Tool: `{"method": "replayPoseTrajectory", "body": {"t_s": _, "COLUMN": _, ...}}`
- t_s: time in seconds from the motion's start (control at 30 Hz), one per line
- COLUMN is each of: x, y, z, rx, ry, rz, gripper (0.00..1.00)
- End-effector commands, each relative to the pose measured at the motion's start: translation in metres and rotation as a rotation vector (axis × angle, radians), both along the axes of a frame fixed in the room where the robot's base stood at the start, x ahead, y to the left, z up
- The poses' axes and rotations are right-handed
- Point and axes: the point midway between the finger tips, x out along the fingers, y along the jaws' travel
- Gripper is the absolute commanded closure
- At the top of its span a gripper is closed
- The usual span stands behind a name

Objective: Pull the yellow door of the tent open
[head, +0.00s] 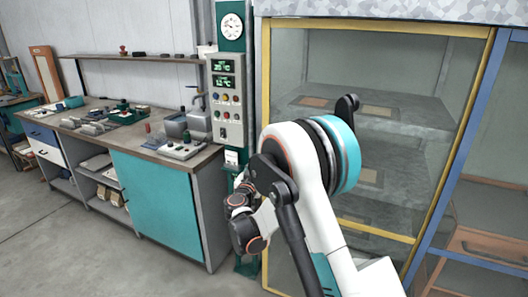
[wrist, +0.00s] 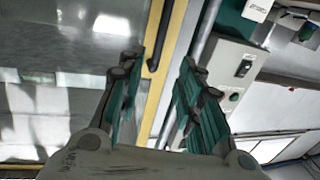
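The tent's yellow door (head: 264,100) has a yellow frame around a see-through panel and looks closed in the head view. Its yellow edge also runs up the wrist view (wrist: 176,50). A dark bar-shaped handle (wrist: 160,35) lies along that edge in the wrist view. My gripper (wrist: 161,62) is open, with teal-padded fingers. The lower end of the handle appears between the fingertips; I cannot tell whether they touch it. In the head view my arm covers part of the door, and the fingers are hard to make out.
A control post (head: 226,100) with displays and buttons stands just left of the door. A workbench (head: 150,152) with a teal cabinet is further left. A blue-framed section (head: 480,110) adjoins the door's right. The floor (head: 90,240) at front left is clear.

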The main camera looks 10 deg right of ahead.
Motion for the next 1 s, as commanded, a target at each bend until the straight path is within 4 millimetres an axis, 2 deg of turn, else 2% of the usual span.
{"method": "replayPoseTrajectory", "body": {"t_s": 0.6, "x": 0.099, "y": -0.047, "z": -0.002, "rx": 0.000, "ry": 0.002, "rz": -0.002, "gripper": 0.67}}
{"method": "replayPoseTrajectory", "body": {"t_s": 0.8, "x": 0.115, "y": -0.054, "z": 0.000, "rx": 0.000, "ry": 0.002, "rz": -0.002, "gripper": 0.67}}
{"method": "replayPoseTrajectory", "body": {"t_s": 1.0, "x": 0.118, "y": -0.055, "z": 0.000, "rx": 0.000, "ry": 0.002, "rz": -0.001, "gripper": 0.67}}
